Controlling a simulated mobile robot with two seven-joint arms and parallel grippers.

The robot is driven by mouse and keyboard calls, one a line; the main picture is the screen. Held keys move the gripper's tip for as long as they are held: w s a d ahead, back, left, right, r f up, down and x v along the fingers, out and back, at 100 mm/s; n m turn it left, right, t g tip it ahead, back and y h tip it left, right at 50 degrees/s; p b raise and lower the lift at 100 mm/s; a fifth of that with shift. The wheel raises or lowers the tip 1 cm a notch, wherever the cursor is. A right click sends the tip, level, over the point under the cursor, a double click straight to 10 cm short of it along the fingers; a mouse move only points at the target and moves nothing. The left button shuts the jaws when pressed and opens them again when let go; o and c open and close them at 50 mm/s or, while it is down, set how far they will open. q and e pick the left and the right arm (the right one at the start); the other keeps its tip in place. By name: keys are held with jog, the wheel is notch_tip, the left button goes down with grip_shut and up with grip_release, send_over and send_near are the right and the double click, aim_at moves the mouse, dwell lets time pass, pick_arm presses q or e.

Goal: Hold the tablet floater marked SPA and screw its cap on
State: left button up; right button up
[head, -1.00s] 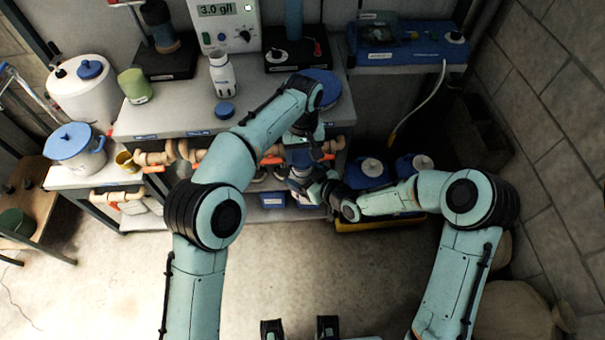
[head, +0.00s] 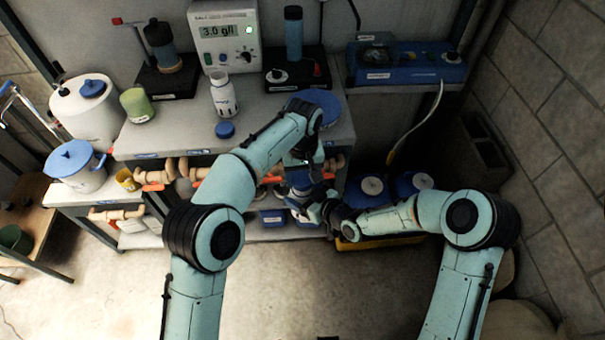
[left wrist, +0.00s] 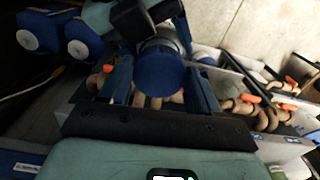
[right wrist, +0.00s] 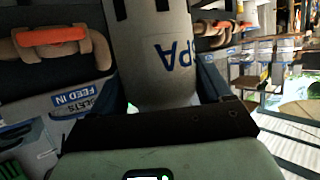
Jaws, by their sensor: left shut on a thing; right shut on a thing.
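The tablet floater marked SPA (right wrist: 155,65) is a grey cylinder with blue letters, shown upside down in the right wrist view. My right gripper (right wrist: 162,88) is shut on its body. A round dark blue cap (left wrist: 160,70) sits between the fingers of my left gripper (left wrist: 160,84), which is shut on it. In the head view my left gripper (head: 304,160) comes down from above, and my right gripper (head: 326,204) reaches in from the right just below it. The arms largely hide the floater there. I cannot tell whether the cap's thread is engaged.
Behind is a grey bench (head: 180,135) with a white bottle (head: 223,95), a loose blue cap (head: 225,129) and a meter (head: 226,35). Pipes with orange handles (head: 155,177) run below its top. Blue-and-white containers (head: 372,188) stand right of it. The floor in front is clear.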

pick_arm(q)
jog(key=shift+f, duration=0.7)
jog(key=shift+f, duration=0.55)
jog(key=o, duration=1)
pick_arm(e)
grip_shut()
pick_arm(q)
jog(key=shift+r, duration=2.3)
jog(key=shift+c, duration=0.4)
